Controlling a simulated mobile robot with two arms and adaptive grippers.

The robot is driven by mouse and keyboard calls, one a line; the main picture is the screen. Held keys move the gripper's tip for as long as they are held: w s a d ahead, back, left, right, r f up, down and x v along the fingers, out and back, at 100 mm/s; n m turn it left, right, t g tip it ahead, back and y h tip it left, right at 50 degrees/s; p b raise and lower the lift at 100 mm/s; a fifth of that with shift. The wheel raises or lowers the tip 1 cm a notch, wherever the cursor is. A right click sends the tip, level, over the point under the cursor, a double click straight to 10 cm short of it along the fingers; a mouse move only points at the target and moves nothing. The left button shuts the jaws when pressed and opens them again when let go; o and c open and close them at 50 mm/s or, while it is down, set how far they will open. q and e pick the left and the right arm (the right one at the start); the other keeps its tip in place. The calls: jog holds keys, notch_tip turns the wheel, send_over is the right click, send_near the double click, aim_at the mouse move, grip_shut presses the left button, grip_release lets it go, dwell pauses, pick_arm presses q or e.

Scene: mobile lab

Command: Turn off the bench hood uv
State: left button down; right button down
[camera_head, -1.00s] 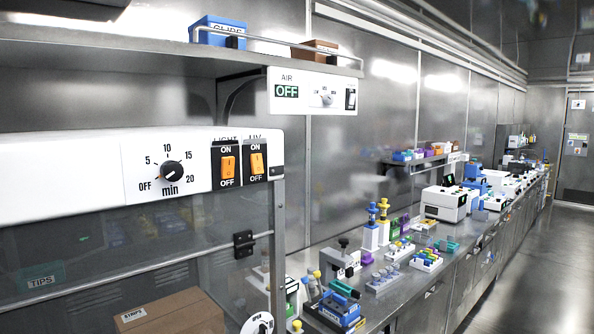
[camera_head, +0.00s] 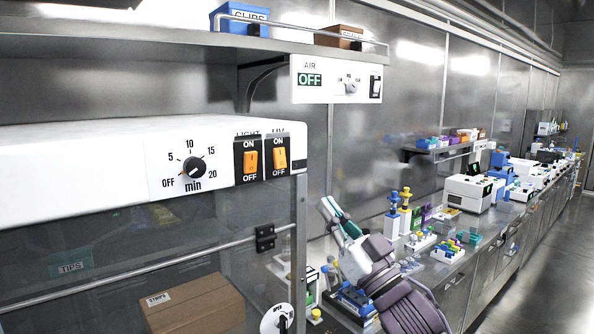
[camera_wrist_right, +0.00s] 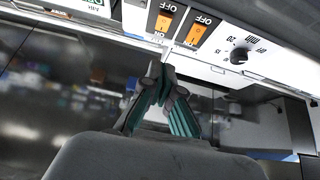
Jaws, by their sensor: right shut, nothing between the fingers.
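The UV switch (camera_head: 279,158) is an orange rocker on a black plate marked ON above and OFF below, at the right end of the white hood panel. Which way it is tipped is hard to tell. The matching LIGHT switch (camera_head: 250,161) is just left of it. My right gripper (camera_head: 331,210) is shut and empty, below and right of the UV switch, apart from it. In the right wrist view the panel appears upside down. The UV switch (camera_wrist_right: 164,22) is above my shut fingertips (camera_wrist_right: 160,72), with the LIGHT switch (camera_wrist_right: 193,34) beside it. My left gripper is not visible.
A timer dial (camera_head: 193,167) is left of the switches. An AIR panel (camera_head: 336,81) hangs above right under a shelf (camera_head: 180,44). The hood's glass front (camera_head: 120,235) is below the panel, with a brown box (camera_head: 195,305) behind it. The bench at right is crowded.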

aim_at(280, 158)
jog(key=p+x, duration=0.2)
jog(key=x, duration=0.2)
jog(key=f+p+x, duration=0.1)
jog(key=p+x, duration=0.1)
jog(key=x, duration=0.2)
jog(key=w+p+x, duration=0.1)
jog(key=x, duration=0.3)
jog(key=shift+a+f+p, duration=0.3)
jog(key=shift+a+p, duration=0.1)
jog(key=shift+w+a+f, duration=0.2)
jog(key=shift+w+a, duration=0.05)
jog(key=shift+w, duration=0.2)
